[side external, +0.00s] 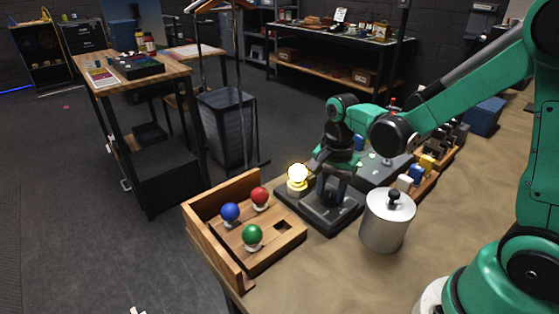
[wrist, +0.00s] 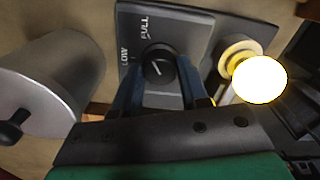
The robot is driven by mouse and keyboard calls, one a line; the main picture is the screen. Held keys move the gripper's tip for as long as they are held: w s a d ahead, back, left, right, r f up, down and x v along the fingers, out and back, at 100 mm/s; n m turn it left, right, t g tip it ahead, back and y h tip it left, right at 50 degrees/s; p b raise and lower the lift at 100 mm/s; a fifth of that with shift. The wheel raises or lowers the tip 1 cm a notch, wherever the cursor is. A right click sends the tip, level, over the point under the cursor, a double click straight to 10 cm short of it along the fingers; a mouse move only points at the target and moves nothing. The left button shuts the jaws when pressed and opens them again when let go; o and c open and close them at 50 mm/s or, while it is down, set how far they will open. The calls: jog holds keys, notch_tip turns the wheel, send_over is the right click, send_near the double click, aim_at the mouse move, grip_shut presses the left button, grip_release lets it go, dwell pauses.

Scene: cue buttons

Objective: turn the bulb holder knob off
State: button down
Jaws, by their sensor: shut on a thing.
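The bulb holder is a dark base (side external: 318,217) with a glowing bulb (side external: 298,173) in a yellow socket. In the wrist view the lit bulb (wrist: 260,80) is at the right, and the black knob (wrist: 158,65) sits on a grey panel (wrist: 185,30) marked LOW and FULL. A pale pointer line shows on the knob; its exact setting is hard to tell. My gripper (wrist: 160,88) has its two blue-grey fingers on either side of the knob and is shut on it. In the side view my gripper (side external: 330,190) is low over the base, hiding the knob.
A metal canister with a black-knobbed lid (side external: 387,220) stands close right of the base. A wooden tray (side external: 290,238) with blue, red and green balls is at the left. Dark panels and colored blocks (side external: 427,163) stand behind.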

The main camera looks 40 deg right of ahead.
jog(key=n, duration=0.5)
jog(key=shift+n, duration=0.4)
jog(key=n, duration=1.1)
jog(key=shift+n, duration=0.4)
jog(key=n, duration=0.5)
jog(key=shift+n, duration=0.3)
jog(key=shift+c, duration=2.3)
grip_release()
